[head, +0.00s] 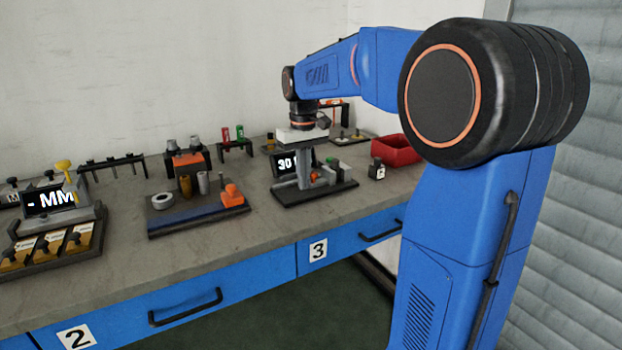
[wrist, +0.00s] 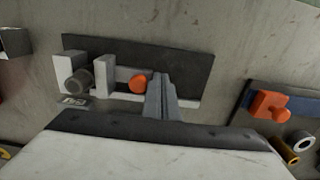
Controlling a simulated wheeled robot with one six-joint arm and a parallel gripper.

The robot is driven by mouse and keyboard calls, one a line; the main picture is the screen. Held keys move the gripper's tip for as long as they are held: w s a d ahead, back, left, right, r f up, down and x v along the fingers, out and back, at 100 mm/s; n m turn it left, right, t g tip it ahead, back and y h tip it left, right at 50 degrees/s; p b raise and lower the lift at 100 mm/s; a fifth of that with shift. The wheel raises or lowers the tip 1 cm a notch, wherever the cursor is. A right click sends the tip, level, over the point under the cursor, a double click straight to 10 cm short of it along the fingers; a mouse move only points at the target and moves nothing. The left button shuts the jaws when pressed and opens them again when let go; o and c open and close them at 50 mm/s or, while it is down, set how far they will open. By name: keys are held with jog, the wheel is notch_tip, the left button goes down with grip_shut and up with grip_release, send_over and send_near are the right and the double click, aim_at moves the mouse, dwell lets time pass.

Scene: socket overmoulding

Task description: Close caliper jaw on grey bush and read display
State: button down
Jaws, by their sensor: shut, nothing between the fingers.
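The caliper (head: 343,171) stands on a dark base plate (head: 290,198) on the bench. In the wrist view, the grey bush (wrist: 79,83) lies between the caliper's pale end jaw (wrist: 70,68) and its sliding jaw (wrist: 104,76). I cannot tell whether both jaws touch it. An orange knob (wrist: 138,83) sits on the slide, right of the sliding jaw. My gripper (wrist: 160,97) is shut and empty, just right of the knob; it also shows low over the caliper in the head view (head: 305,182). The display (head: 285,163) reads "30", with the rest hidden behind my gripper.
A fixture plate (head: 205,218) with a ring and an orange part stands left of the caliper. A red bin (head: 395,150) and a small dark block (head: 376,170) stand right. Bare bench lies in front.

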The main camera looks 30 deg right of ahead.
jog(key=shift+a, duration=0.35)
notch_tip(320, 180, up, 8)
dwell(1.0)
dwell(0.4)
jog(key=s+a+f+t, duration=0.1)
jog(key=s+a+f, duration=0.1)
jog(key=s+f, duration=0.4)
jog(key=s+a+f+t, duration=0.2)
jog(key=s+f, duration=0.4)
jog(key=s, duration=0.8)
jog(key=s+a+f+t, duration=0.1)
jog(key=s+a+f, duration=0.1)
jog(key=s+f, duration=0.4)
jog(key=s, duration=0.4)
jog(key=shift+f+t, duration=0.25)
jog(key=shift+t, duration=0.15)
